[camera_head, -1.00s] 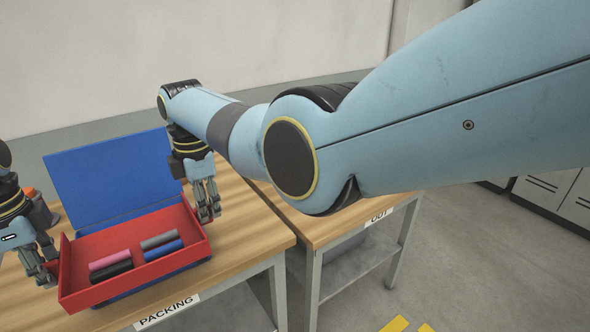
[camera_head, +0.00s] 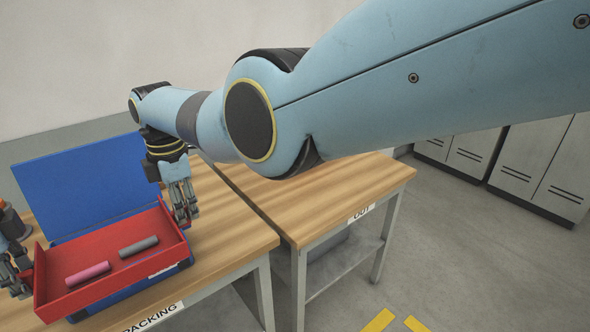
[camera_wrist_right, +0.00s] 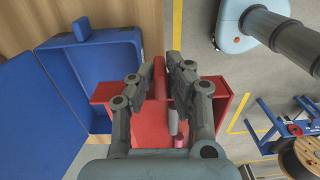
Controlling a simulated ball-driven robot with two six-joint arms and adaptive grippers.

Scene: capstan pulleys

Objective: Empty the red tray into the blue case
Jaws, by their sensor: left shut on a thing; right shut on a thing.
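The red tray (camera_head: 160,207) is held over the open blue case (camera_head: 178,268), whose lid (camera_head: 85,185) stands up behind. A pink cylinder (camera_head: 87,272) and a grey cylinder (camera_head: 139,246) lie in the tray. They also show in the right wrist view, the grey one (camera_wrist_right: 173,122) and the pink one (camera_wrist_right: 181,141) partly behind my fingers. My left gripper (camera_head: 22,288) is shut on the tray's left end, cut by the picture edge. My right gripper (camera_head: 186,214) is shut on the tray's right end; its fingers (camera_wrist_right: 162,72) pinch the wall. Much of the case interior is hidden in the head view.
The case stands on a wooden table with a PACKING label (camera_head: 150,318). A second wooden table (camera_head: 330,190) marked OUT adjoins it on the right, its visible top clear. Grey cabinets (camera_head: 540,165) stand at the back right. A cable spool (camera_wrist_right: 302,157) shows in the wrist view.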

